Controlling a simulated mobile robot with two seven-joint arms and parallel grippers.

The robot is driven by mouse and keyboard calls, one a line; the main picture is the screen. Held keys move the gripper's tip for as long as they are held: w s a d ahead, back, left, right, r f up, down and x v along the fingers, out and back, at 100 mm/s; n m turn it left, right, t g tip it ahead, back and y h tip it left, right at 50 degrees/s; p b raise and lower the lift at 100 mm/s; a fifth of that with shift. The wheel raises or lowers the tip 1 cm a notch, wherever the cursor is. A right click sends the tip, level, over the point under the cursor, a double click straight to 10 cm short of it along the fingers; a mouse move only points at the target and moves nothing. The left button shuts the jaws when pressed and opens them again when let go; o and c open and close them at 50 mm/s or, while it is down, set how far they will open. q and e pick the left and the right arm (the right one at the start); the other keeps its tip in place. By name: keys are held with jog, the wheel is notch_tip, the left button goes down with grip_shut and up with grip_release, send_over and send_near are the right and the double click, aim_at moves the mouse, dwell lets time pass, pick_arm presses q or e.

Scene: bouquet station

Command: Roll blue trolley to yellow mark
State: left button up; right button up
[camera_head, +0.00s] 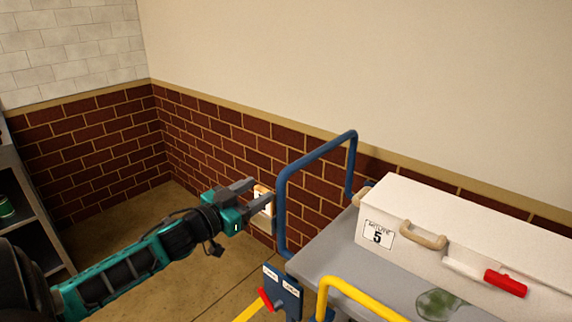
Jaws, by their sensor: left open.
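The blue trolley's tubular handle (316,154) stands upright in the middle, at the left end of a grey top (335,250). My left gripper (263,190) is open and empty. Its two fingers point right toward the handle's near post; they look close to it, but I cannot tell whether they touch. A yellow stripe (248,312) on the floor shows at the bottom edge, left of the trolley; most of it is out of view, and I cannot tell if it is the yellow mark. My right gripper is not in view.
A white case (470,232) labelled 5, with a red-gripped lever (505,283), lies on the grey top. A yellow rail (352,291) and a red pedal (265,299) are at the front. A dark shelf (32,210) stands left. Floor by the brick wall is clear.

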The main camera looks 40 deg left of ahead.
aim_at(283, 174)
pick_arm(q)
jog(key=w, duration=0.8)
jog(key=w+d, duration=0.1)
jog(key=w, duration=0.3)
jog(key=shift+w, duration=0.35)
jog(key=shift+c, duration=0.4)
jog(key=shift+a+r, duration=0.1)
grip_shut()
